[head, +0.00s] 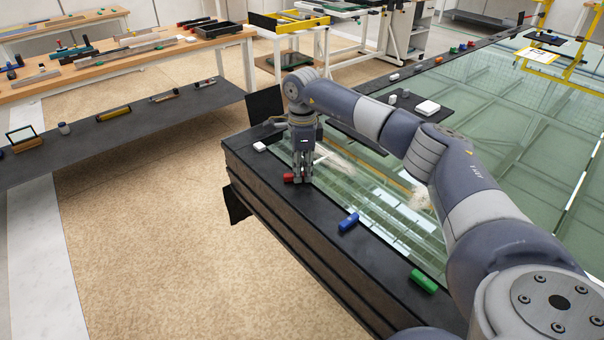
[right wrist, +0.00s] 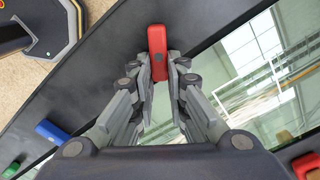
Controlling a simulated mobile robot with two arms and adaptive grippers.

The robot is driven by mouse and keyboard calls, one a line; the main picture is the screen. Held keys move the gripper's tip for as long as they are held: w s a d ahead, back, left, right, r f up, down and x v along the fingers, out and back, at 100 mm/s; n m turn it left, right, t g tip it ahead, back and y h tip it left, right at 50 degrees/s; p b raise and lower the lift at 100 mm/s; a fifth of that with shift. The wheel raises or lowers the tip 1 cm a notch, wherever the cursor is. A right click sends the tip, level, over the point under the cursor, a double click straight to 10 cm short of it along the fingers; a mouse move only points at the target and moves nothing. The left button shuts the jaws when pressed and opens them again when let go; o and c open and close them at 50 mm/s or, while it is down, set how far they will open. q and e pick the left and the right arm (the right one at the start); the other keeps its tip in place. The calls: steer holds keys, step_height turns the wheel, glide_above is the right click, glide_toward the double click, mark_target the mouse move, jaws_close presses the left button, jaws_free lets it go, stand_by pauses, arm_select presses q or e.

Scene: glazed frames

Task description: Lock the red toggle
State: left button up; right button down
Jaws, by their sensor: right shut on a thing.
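The red toggle (head: 289,178) sits on the dark frame edge beside the glass, at the left end of the glazed frame in the head view. My right gripper (head: 302,178) points down over it. In the right wrist view the red toggle (right wrist: 158,50) lies between the fingertips of my right gripper (right wrist: 159,72), which is shut on it. The toggle's long side runs roughly up and down that picture, and its near end is partly hidden by the fingers. My left gripper is not in view.
A blue toggle (head: 348,221) and a green toggle (head: 424,281) sit along the same dark frame edge (head: 290,215). A white block (head: 259,147) lies on the frame's far corner. A dark shelf (head: 120,125) with small items stands at left, across open floor.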

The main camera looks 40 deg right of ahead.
steer(key=shift+w+d+r+n+b, duration=0.15)
steer(key=shift+w+n, duration=0.1)
steer(key=shift+n, duration=0.9)
steer(key=shift+w+a+n+b, duration=0.1)
steer(key=shift+w+n, duration=0.15)
steer(key=shift+n, duration=0.85)
steer(key=shift+w+d+r+n+b, duration=0.15)
steer(key=shift+w+n, duration=0.1)
steer(key=shift+n, duration=0.9)
steer(key=c, duration=1.6)
jaws_free()
steer(key=shift+c, duration=0.2)
steer(key=shift+o, duration=0.3)
steer(key=shift+f, duration=0.15)
step_height(320, 180, up, 12)
